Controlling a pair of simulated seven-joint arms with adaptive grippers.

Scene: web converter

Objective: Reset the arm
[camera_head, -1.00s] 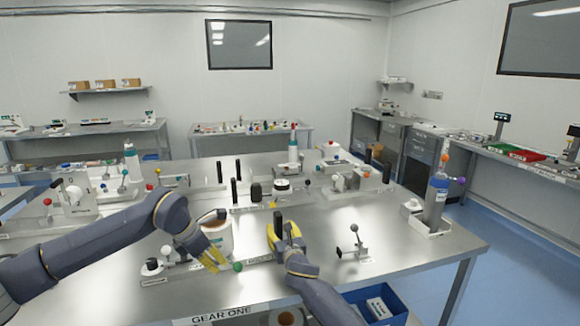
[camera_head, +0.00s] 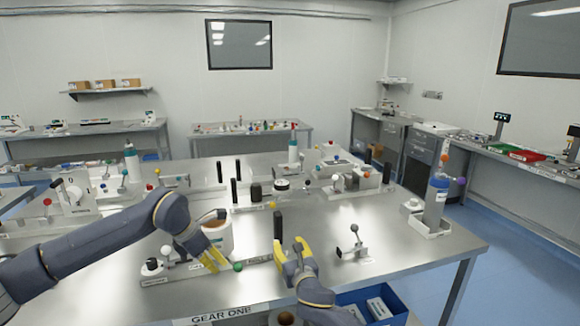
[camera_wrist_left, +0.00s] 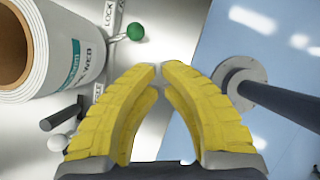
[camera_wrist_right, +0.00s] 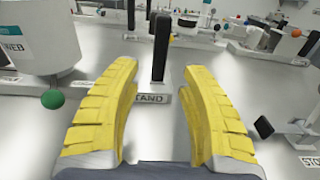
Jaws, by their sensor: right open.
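My left gripper (camera_head: 214,262) hangs low in front of the white roll (camera_head: 218,240), next to a green ball knob (camera_head: 237,266). In the left wrist view its yellow fingertips (camera_wrist_left: 160,70) meet with nothing between them. My right gripper (camera_head: 290,252) is over the front of the table, just right of and nearer than an upright black post (camera_head: 278,226). In the right wrist view its fingers (camera_wrist_right: 160,80) are wide apart and empty. The black post (camera_wrist_right: 161,48) stands beyond them, behind a label reading STAND (camera_wrist_right: 152,98).
A small lever fixture (camera_head: 354,245) stands right of my right gripper. A blue bin (camera_head: 372,302) is below the front edge.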

